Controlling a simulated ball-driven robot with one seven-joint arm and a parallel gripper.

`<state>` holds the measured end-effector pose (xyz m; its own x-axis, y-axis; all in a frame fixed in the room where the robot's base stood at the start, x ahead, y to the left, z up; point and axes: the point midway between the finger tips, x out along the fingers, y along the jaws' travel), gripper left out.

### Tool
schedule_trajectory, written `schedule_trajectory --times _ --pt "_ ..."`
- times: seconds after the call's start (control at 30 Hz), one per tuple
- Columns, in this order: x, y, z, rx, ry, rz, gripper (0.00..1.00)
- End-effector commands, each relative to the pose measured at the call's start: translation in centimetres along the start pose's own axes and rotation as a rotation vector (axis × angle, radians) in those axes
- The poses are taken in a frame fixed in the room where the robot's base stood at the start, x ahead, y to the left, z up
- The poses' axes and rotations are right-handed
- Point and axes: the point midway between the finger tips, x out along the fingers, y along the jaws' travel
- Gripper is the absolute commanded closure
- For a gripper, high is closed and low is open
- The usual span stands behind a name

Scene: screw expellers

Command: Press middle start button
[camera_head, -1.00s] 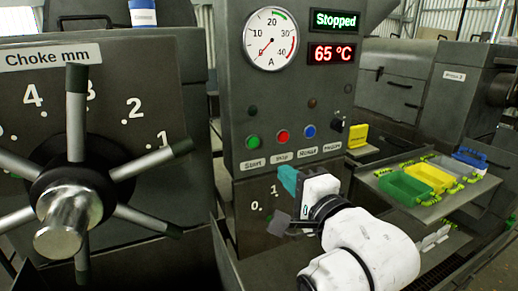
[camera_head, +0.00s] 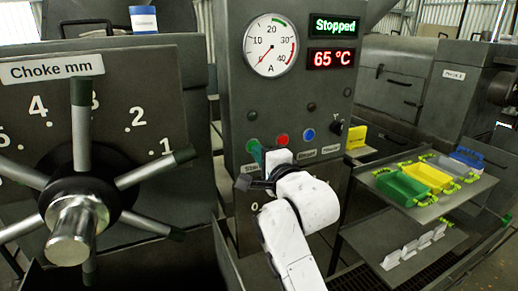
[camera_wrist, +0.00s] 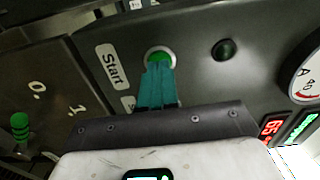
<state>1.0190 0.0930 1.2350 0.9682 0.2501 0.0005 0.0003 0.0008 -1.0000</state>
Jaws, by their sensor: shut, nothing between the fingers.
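The green start button (camera_wrist: 161,51) sits on the grey panel beside the "Start" label (camera_wrist: 112,67) in the wrist view. My gripper (camera_wrist: 157,68) has its teal fingers closed together, empty, with the tips at the near edge of the button and covering part of it. I cannot tell whether they touch it. In the head view my gripper (camera_head: 257,150) is in front of the button and hides most of it. The status display (camera_head: 334,25) reads "Stopped".
Red (camera_head: 282,140) and blue (camera_head: 308,135) buttons and a black knob (camera_head: 336,127) lie to the right on the panel. A choke handwheel (camera_head: 80,190) stands at left. A shelf with green (camera_head: 403,188) and yellow (camera_head: 428,177) trays is at right.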

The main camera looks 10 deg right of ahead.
Motion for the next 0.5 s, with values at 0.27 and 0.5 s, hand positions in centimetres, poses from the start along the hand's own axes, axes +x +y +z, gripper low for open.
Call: schedule_trajectory --times 0.27,0.5 --pt "0.93 0.03 -0.03 -0.001 0.001 0.0 1.0" --pt "0.92 0.05 -0.02 -0.001 0.0 0.0 1.0"
